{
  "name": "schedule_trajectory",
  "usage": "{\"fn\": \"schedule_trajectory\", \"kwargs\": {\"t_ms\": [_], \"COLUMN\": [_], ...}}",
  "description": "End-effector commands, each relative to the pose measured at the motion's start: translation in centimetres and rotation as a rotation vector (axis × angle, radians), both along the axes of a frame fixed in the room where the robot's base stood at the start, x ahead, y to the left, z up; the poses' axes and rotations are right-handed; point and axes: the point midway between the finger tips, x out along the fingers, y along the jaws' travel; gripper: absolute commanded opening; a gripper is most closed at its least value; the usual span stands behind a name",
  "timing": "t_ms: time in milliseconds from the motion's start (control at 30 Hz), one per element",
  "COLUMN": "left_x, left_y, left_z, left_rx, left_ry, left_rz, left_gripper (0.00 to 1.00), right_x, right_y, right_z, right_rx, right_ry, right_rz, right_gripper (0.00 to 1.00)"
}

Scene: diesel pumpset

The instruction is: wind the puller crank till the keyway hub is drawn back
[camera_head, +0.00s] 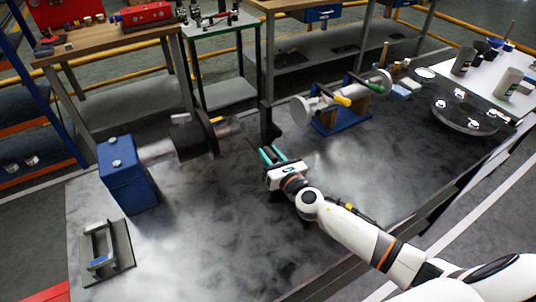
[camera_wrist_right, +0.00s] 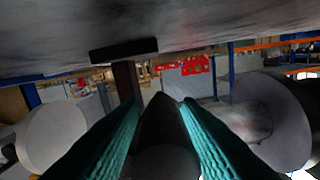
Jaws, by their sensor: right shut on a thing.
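My right gripper (camera_head: 272,155), white with teal fingers, is low over the middle of the bench, beside a black upright piece (camera_head: 267,118). In the wrist view, its teal fingers close around a dark, tapering grip (camera_wrist_right: 160,125); I take this for the crank handle, but the link to the puller is hidden. A dark round hub (camera_head: 186,136) sits on a grey shaft (camera_head: 155,151) coming out of a blue block (camera_head: 128,172). A short grey end (camera_head: 228,129) sticks out at the hub's right. The left gripper is not in view.
A grey cylinder (camera_head: 322,103) with a yellow handle lies on a blue cradle (camera_head: 342,121) right of the gripper. A plate with a handle (camera_head: 107,250) lies at the front left. A dark round tray (camera_head: 463,113) is at the right. The front middle of the bench is clear.

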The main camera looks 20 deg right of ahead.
Motion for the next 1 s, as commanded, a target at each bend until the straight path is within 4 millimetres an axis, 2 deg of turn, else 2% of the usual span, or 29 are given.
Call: {"fn": "schedule_trajectory", "kwargs": {"t_ms": [33,300,833,867,933,1000], "left_x": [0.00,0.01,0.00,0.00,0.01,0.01], "left_y": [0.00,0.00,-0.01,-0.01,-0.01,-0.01], "left_z": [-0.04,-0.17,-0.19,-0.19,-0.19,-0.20], "left_rx": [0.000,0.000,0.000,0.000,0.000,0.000], "left_ry": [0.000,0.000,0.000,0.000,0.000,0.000], "left_rz": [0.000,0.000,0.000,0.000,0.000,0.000], "left_gripper": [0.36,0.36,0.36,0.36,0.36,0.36], "right_x": [0.28,0.33,0.32,0.31,0.30,0.26], "right_y": [-0.21,-0.60,-0.60,-0.59,-0.58,-0.59], "right_z": [0.65,0.29,0.20,0.21,0.18,0.06], "right_rx": [-0.030,-0.123,-0.145,-0.144,-0.143,-0.142], "right_ry": [-0.019,-0.032,-0.034,-0.034,-0.034,-0.031], "right_rz": [-0.002,-0.003,-0.001,-0.001,-0.001,-0.001], "right_gripper": [0.00,0.00,0.00,0.32,0.44,0.44]}}
